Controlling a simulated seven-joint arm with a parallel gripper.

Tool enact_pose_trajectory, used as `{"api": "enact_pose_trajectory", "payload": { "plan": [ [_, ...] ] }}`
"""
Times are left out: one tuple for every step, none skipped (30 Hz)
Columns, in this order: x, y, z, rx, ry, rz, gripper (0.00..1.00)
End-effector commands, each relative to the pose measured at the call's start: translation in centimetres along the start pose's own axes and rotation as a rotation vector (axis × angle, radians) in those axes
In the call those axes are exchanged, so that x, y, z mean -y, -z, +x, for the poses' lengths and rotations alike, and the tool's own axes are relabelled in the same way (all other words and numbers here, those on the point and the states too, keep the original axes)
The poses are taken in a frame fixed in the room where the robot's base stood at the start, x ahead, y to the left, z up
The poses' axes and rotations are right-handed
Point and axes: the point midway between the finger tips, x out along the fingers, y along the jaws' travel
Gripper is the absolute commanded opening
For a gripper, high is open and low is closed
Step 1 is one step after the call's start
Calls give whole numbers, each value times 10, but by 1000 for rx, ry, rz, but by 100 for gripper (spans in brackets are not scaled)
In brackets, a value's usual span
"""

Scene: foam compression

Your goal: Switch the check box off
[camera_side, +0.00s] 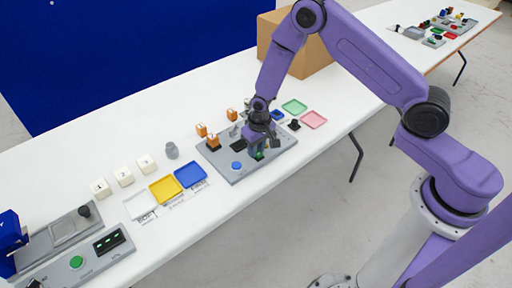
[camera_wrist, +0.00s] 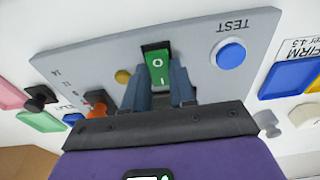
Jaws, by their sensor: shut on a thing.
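The check box is a grey panel (camera_side: 278,155) on the white table. It carries a green rocker switch (camera_wrist: 158,65) marked "O" and "I", in a black frame. The switch shows in the side view as a small green patch (camera_side: 259,156) under my gripper (camera_side: 263,150). In the wrist view my gripper (camera_wrist: 160,88) has a finger on each side of the switch and is shut on it. The fingers hide the lower part of the rocker. A blue button (camera_wrist: 231,54) beside it is labelled "TEST".
A cardboard box (camera_side: 310,58) stands behind. A second panel (camera_side: 75,262) is at the near left.

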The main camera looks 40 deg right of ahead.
Motion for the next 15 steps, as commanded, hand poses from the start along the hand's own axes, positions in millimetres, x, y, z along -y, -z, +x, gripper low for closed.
{"api": "enact_pose_trajectory", "payload": {
  "plan": [
    [-1,0,0,0,0,2,0],
    [-1,0,0,0,0,3,0],
    [-1,0,0,0,0,2,0],
    [-1,0,0,0,0,2,0],
    [-1,0,0,0,0,2,0],
    [-1,0,0,1,-1,2,0],
    [-1,0,0,1,-1,2,32],
    [-1,0,0,1,-1,2,42],
    [0,0,0,1,0,2,51],
    [0,0,0,1,-1,2,51],
    [0,0,0,1,0,2,51],
    [0,0,0,1,0,1,51],
    [0,0,0,1,0,1,51],
    [0,0,0,1,0,1,51],
    [0,0,0,1,0,1,51]
  ]
}}
